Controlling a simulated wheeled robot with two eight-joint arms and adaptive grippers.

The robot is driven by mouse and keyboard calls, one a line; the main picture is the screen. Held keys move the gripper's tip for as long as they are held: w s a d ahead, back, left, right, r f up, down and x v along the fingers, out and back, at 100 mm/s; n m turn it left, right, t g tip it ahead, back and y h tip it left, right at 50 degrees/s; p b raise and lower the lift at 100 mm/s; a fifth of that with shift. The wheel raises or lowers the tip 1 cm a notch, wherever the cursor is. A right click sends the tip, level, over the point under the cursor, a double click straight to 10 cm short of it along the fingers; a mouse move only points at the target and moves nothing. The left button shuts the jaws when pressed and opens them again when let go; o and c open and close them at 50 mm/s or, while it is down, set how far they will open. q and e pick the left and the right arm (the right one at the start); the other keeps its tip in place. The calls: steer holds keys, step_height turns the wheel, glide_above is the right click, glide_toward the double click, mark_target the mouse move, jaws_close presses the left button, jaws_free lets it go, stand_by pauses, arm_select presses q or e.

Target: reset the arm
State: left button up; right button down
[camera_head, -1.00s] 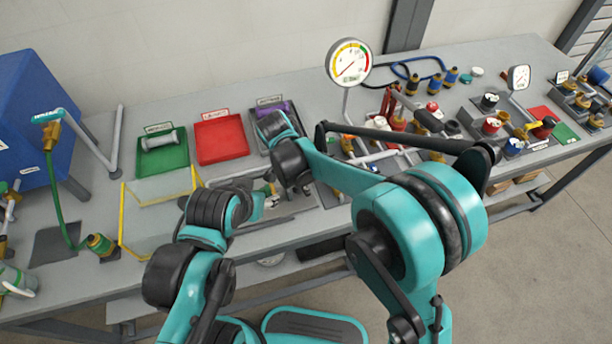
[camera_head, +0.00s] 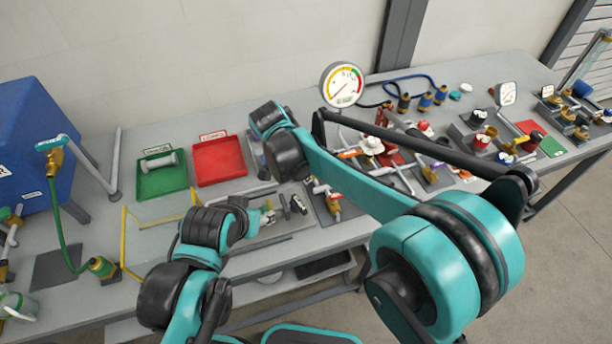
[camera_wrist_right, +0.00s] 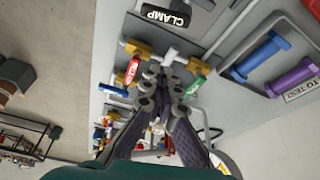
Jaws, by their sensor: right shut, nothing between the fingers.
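My right arm (camera_head: 350,185) reaches across the middle of the bench in the head view. I cannot pick out its fingertips there. In the right wrist view my right gripper (camera_wrist_right: 167,78) is shut and empty, its dark fingers together. It appears in front of a pipe fixture with a red handle (camera_wrist_right: 133,70), a green handle (camera_wrist_right: 197,86) and a white tee (camera_wrist_right: 170,55). I cannot tell its distance from them.
A round gauge (camera_head: 342,84) stands behind my right arm. A green tray (camera_head: 162,185) and a red tray (camera_head: 219,175) lie at the back left. A grey tray (camera_wrist_right: 262,85) holds a blue and a purple cylinder. Valves and fittings crowd the right. A blue box (camera_head: 35,140) stands left.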

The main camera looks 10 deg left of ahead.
stand_by(0.3)
steer(key=s+d+r+n+t+y+b, duration=0.1)
steer(key=s+d+r+n, duration=0.15)
steer(key=d, duration=0.55)
steer(key=s+d+r+n+t+y+b, duration=0.1)
steer(key=s+d+r+n, duration=0.15)
steer(key=d, duration=0.55)
arm_select(q)
step_height(320, 180, down, 3)
steer(key=shift+f+b, duration=0.15)
steer(key=shift+b, duration=0.5)
steer(key=shift+c, duration=0.6)
steer(key=c, duration=0.5)
arm_select(e)
steer(key=s+d+f+n+t, duration=0.2)
steer(key=s+d+f+n, duration=0.2)
steer(key=s+d, duration=0.6)
steer(key=shift+s+f+n+t+y, duration=0.2)
steer(key=shift+s+n+t+y, duration=0.2)
